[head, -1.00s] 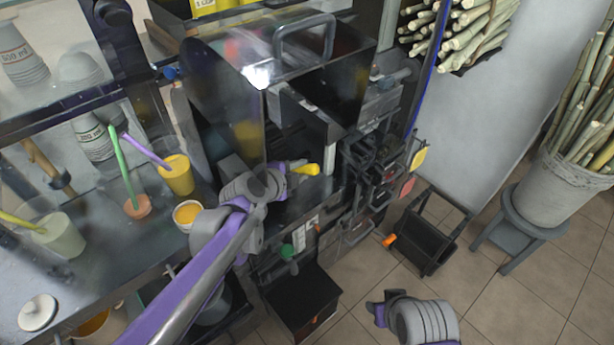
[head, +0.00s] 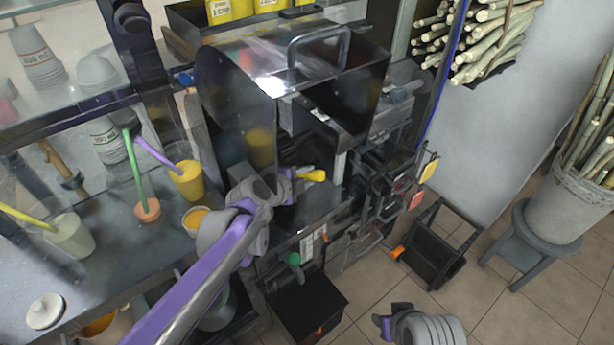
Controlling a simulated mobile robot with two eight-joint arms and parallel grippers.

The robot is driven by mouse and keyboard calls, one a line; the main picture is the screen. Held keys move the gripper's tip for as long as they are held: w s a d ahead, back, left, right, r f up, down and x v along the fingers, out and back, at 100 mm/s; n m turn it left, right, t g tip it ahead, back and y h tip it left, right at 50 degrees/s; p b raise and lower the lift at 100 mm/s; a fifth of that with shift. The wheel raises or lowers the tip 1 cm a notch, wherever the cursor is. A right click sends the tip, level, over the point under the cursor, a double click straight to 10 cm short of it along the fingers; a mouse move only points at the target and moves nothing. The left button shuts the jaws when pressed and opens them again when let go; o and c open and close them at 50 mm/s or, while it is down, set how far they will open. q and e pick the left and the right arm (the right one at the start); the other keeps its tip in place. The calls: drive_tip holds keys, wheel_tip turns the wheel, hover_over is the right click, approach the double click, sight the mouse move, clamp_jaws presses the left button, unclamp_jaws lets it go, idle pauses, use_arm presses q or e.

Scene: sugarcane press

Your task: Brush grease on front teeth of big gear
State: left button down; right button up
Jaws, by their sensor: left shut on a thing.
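My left gripper (head: 293,176) is in front of the dark metal press (head: 230,95), below its hood. It is shut on a yellow-ended tool (head: 314,176), seemingly the brush, whose yellow end points right. The bristles are not clear to see. The big gear and its front teeth cannot be made out; dark mechanism parts (head: 385,185) show at the press's right side. My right gripper (head: 384,325) is low at the bottom edge, away from the press, and its fingers are too unclear to read. No grease can be told for sure.
A black box (head: 307,302) is below the press. A dark stand (head: 436,250) and a stool with a bucket of cane (head: 572,205) stand right, with free tiles between.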

use_arm(q)
drive_tip(key=shift+w+a, duration=0.45)
drive_tip(key=shift+w, duration=0.2)
drive_tip(key=shift+d, duration=0.1)
